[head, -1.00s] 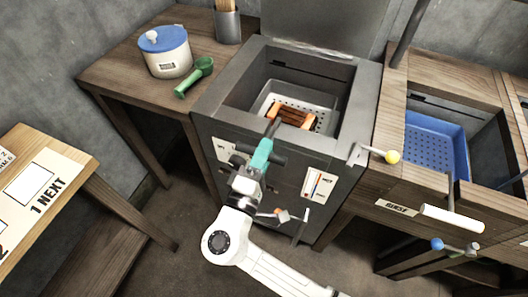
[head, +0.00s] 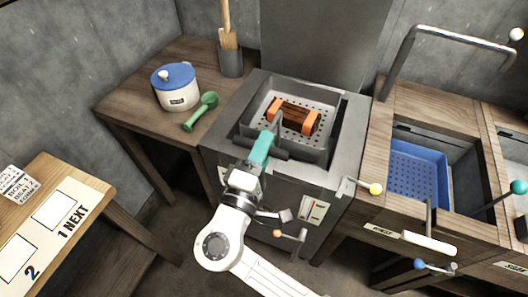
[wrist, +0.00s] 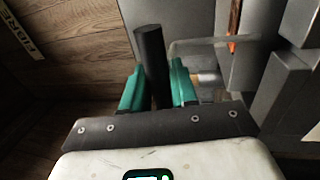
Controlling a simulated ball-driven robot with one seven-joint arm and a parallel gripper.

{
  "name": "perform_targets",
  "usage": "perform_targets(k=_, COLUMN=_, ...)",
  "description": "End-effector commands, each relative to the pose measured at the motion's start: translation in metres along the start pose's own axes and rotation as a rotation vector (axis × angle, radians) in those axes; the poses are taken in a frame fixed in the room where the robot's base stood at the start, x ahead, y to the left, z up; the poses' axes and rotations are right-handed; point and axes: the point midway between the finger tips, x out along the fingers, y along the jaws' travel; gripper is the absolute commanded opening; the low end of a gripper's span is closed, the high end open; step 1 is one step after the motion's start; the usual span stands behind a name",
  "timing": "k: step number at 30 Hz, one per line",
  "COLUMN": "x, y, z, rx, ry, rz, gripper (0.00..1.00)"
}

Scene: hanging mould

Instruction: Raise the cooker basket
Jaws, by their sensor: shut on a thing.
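The cooker basket (head: 328,122) is a grey perforated tray in the opening of the dark grey cooker (head: 345,175). Its rim stands at or a little above the cooker's top. A brown block with orange ends (head: 293,115) lies inside it. My gripper (head: 268,141), with teal fingers, is at the basket's front side, shut on its dark bar-like handle (head: 277,127). In the wrist view the dark handle (wrist: 152,65) stands between the two teal fingers of my gripper (wrist: 157,90). The handle's lower end is hidden.
Left of the cooker, a wooden table (head: 128,105) holds a blue-lidded pot (head: 177,90) and a green scoop (head: 203,110). A yellow-knobbed lever (head: 365,188) sticks out at the cooker's right front. A blue perforated basin (head: 416,174) sits in the right bench.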

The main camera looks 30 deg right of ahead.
Motion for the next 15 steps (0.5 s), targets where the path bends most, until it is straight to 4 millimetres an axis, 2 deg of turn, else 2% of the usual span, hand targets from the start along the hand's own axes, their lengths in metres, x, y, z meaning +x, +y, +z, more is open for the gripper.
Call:
perform_targets(k=1, x=0.002, y=0.010, z=0.000, rx=0.004, ry=-0.002, rz=0.002, gripper=0.00)
perform_targets(k=3, x=0.003, y=0.015, z=0.000, rx=0.003, ry=-0.001, rz=0.001, gripper=0.00)
perform_targets(k=15, x=0.004, y=0.022, z=-0.001, rx=0.004, ry=0.000, rz=0.004, gripper=0.00)
